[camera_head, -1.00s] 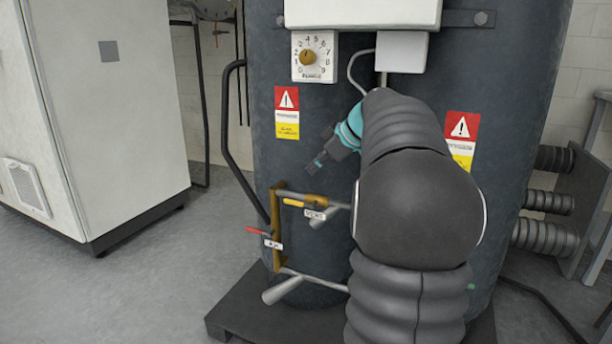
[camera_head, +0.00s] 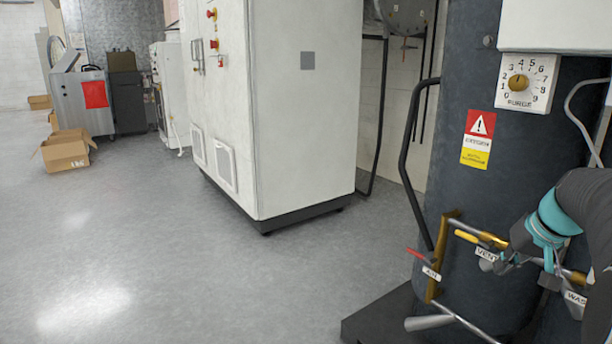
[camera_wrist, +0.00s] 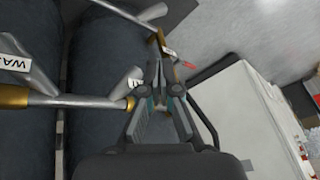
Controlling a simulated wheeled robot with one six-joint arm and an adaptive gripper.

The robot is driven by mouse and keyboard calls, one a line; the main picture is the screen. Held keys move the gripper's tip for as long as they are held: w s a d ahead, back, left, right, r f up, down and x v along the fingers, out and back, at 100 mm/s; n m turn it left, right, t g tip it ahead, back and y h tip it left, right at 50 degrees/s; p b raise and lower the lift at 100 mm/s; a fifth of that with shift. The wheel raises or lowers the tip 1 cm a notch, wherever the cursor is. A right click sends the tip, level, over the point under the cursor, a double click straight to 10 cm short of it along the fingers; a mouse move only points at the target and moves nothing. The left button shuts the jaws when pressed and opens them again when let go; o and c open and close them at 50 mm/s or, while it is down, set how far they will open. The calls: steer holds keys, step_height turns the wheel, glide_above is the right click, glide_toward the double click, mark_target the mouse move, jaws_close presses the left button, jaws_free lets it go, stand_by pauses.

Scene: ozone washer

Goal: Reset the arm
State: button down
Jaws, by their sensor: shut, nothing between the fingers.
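My arm enters the head view from the right edge, with a teal ring at its wrist. My gripper (camera_head: 503,264) is in front of the valve pipes of the dark tank (camera_head: 440,190), partly merged with them in the picture. In the wrist view my gripper (camera_wrist: 160,82) shows its two fingers drawn together and empty. The brass and silver pipe (camera_wrist: 75,101) with a handle and tag runs to the left of the fingers there. I cannot tell if the gripper touches any pipe.
A purge dial (camera_head: 520,83) is above. A large white cabinet (camera_head: 285,110) stands left of the tank. Grey floor (camera_head: 170,230) is open at left; a cardboard box (camera_head: 66,150) lies far back.

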steer(key=s+a+n+p, duration=0.1)
steer(key=s+a+p, duration=0.1)
steer(key=s+a, duration=0.8)
steer(key=s+a+n+h+p, duration=0.1)
steer(key=s+a+n+p, duration=0.1)
steer(key=s+a, duration=0.8)
steer(key=a, duration=0.5)
steer(key=shift+f+t, duration=0.3)
steer(key=shift+f, duration=0.1)
steer(key=shift+s, duration=0.2)
